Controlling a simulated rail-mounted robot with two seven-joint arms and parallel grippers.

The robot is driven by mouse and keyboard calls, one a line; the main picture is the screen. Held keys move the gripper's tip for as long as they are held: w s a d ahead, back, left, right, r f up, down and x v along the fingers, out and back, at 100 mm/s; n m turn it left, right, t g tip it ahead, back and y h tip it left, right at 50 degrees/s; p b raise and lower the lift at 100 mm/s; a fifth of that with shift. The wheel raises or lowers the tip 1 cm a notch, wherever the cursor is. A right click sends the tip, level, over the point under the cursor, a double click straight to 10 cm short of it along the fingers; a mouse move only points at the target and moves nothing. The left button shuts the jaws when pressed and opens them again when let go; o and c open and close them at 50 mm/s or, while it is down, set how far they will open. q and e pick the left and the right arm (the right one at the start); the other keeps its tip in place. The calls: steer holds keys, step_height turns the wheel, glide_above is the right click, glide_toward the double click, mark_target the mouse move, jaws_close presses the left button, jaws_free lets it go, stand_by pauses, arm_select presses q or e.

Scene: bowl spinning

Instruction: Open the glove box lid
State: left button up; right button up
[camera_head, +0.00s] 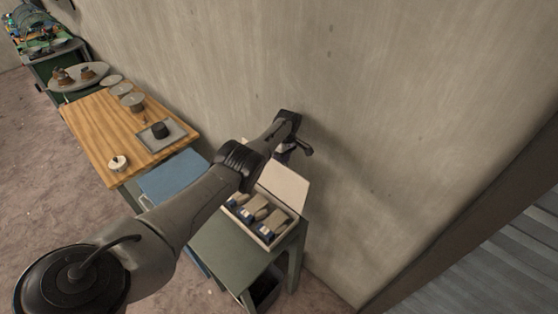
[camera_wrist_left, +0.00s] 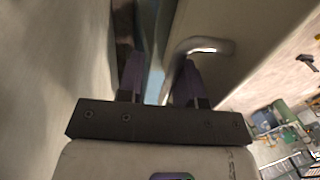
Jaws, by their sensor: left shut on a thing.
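The glove box (camera_head: 268,237) is an open pale box on the green table, with several blue-and-tan items inside. Its pale lid (camera_head: 286,184) stands raised at the back of the box, near the wall. In the left wrist view, the lid (camera_wrist_left: 240,35) is a pale panel with a curved metal handle (camera_wrist_left: 208,44) close to the right finger. My left gripper (camera_head: 285,154) is at the lid's upper edge, partly hidden by its own wrist. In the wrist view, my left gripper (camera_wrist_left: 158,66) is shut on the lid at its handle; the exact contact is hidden. My right gripper is not in view.
The green table (camera_head: 228,245) stands against the plain wall (camera_head: 400,120). A wooden table (camera_head: 105,135) with a grey tray (camera_head: 178,137) and pots is to the left. A blue panel (camera_head: 172,178) lies between them. The wall is close behind the lid.

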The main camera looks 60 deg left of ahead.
arm_select(q)
steer(key=shift+o, duration=1.2)
steer(key=shift+w+d+r, duration=0.2)
steer(key=shift+w, duration=0.15)
steer(key=shift+r, duration=0.15)
steer(key=p+v, duration=0.1)
steer(key=v, duration=1.2)
steer(key=shift+s+r, duration=0.2)
steer(key=shift+r, duration=0.1)
